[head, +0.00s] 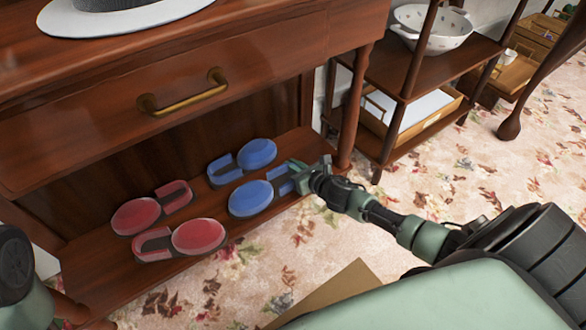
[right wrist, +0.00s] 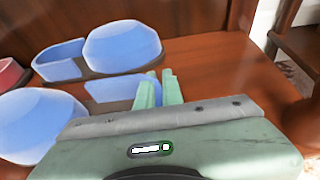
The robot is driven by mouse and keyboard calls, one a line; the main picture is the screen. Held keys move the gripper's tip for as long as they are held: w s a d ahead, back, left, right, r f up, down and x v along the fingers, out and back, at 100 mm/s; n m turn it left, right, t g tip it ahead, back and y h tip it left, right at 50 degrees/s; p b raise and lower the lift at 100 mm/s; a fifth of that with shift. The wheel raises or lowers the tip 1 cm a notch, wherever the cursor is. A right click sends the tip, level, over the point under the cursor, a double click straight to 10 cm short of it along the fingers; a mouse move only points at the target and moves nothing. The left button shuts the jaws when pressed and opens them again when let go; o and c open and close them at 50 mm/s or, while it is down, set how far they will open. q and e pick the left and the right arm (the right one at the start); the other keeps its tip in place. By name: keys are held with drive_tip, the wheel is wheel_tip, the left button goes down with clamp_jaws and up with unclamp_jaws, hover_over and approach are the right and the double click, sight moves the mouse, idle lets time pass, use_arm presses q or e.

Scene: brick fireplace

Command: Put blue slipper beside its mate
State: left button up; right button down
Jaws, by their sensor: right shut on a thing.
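Two blue slippers lie side by side on the low wooden shelf, pointing opposite ways. The near blue slipper (head: 251,198) has its open end toward my right gripper (head: 292,174). The far blue slipper (head: 257,153) lies just behind it, its open end to the left. My right gripper is shut on the near slipper's open end. In the right wrist view, the fingers (right wrist: 160,90) are close together at that end (right wrist: 112,89), and the far slipper (right wrist: 122,46) is beyond. The fingers hide part of the grip. My left gripper is not in view.
Two red slippers (head: 136,215) (head: 198,236) lie left of the blue ones on the same shelf (head: 95,250). A drawer with a brass handle (head: 185,97) overhangs the shelf. A table leg (head: 355,105) stands right of the gripper. A colander (head: 432,30) sits on a stand.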

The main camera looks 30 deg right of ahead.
drive_tip(key=shift+r, duration=0.15)
drive_tip(key=shift+f, duration=0.25)
drive_tip(key=c, duration=1.6)
unclamp_jaws()
drive_tip(key=shift+o, duration=0.2)
